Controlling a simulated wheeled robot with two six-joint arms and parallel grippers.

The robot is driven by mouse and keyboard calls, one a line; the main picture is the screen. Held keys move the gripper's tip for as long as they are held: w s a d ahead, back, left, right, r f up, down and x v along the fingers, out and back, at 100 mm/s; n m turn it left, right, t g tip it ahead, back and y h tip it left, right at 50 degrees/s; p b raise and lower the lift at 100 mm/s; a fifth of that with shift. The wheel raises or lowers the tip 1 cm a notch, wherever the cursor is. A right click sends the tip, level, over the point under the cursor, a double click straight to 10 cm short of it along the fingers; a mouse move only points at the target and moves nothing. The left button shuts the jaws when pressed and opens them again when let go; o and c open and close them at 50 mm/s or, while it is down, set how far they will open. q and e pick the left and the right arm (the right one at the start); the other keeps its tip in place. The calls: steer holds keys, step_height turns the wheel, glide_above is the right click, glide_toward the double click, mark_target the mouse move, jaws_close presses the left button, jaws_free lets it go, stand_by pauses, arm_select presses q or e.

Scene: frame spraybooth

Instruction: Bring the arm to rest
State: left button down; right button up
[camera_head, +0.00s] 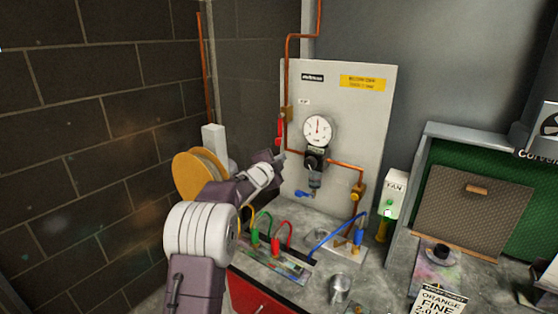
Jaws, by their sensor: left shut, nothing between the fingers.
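My left arm comes in from the bottom left and reaches up toward the grey panel (345,110). My left gripper (278,158) is shut and empty. In the picture it is just below a red lever (280,130) on the copper pipe, at the panel's left edge. I cannot tell whether it touches the lever or pipe. The lever stands upright along the pipe. My right gripper is out of view.
A round gauge (318,129) and a blue-handled valve (304,194) are on the panel. Coloured hoses (264,222) and a metal cup (339,288) are on the bench below. A white FAN box (396,190) and a green-backed booth (528,225) stand to the right.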

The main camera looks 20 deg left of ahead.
arm_select(q)
steer(key=s+d+r+h, duration=0.15)
steer(key=s+d, duration=0.25)
steer(key=d, duration=0.6)
steer(key=s+d+f+n+g, duration=0.1)
steer(key=s+f+n+g, duration=0.3)
steer(key=s+f, duration=0.5)
steer(key=s+d+f+n+g, duration=0.1)
steer(key=s+f+n+g, duration=0.3)
steer(key=s+f, duration=0.6)
steer(key=s+d+f+n+g+y, duration=0.1)
steer(key=s+f+n+g, duration=0.3)
steer(key=s, duration=1.4)
step_height(320, 180, down, 6)
steer(key=d+g, duration=0.1)
steer(key=g, duration=0.2)
steer(key=shift+s+r+n+g, duration=0.2)
steer(key=shift+n+g, duration=0.1)
